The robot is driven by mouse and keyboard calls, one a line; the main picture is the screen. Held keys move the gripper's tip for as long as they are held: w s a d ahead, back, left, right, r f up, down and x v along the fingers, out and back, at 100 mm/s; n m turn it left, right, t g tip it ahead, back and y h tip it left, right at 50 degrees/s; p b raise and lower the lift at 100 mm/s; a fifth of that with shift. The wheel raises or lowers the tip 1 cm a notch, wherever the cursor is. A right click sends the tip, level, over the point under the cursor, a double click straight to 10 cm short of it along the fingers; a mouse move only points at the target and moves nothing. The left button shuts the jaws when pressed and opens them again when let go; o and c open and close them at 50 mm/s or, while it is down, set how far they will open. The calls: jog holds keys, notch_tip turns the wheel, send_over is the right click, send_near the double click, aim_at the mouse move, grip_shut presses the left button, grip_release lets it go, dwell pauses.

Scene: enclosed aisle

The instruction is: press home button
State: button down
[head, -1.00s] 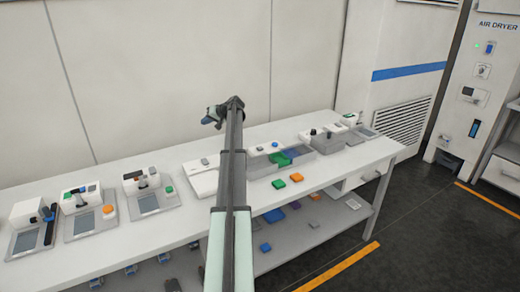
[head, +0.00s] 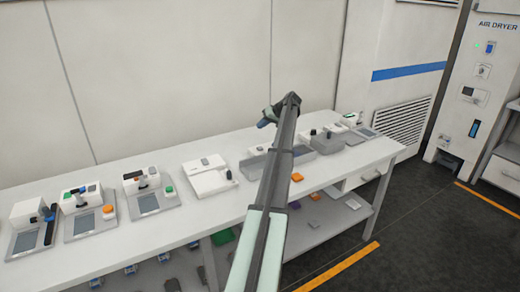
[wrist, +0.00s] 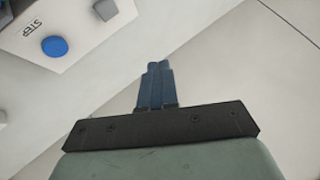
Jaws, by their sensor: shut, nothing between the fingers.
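No button that I can read as "home" shows in either view. In the wrist view a round blue button (wrist: 54,46) sits on a white panel (wrist: 85,22) beside the printed word STEP, at the upper left. A grey block-shaped part (wrist: 105,9) is on the same panel near the top edge. My gripper (wrist: 158,68) is shut and empty, its blue-grey fingers together, to the right of the panel and apart from the button in the picture. In the head view my gripper (head: 266,117) is over the back of the bench, partly hidden by my arm.
A long white bench (head: 165,228) carries several white devices with screens and buttons at the left, a flat white device (head: 208,177) in the middle and a grey box (head: 327,143) at the right. The wall is close behind.

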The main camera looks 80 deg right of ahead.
aim_at(262, 148)
jog(key=shift+f, duration=0.1)
dwell(0.3)
jog(key=shift+f, duration=4.3)
jog(key=shift+f, duration=0.9)
jog(key=shift+r, duration=0.9)
jog(key=shift+r, duration=0.15)
jog(key=shift+r, duration=2.35)
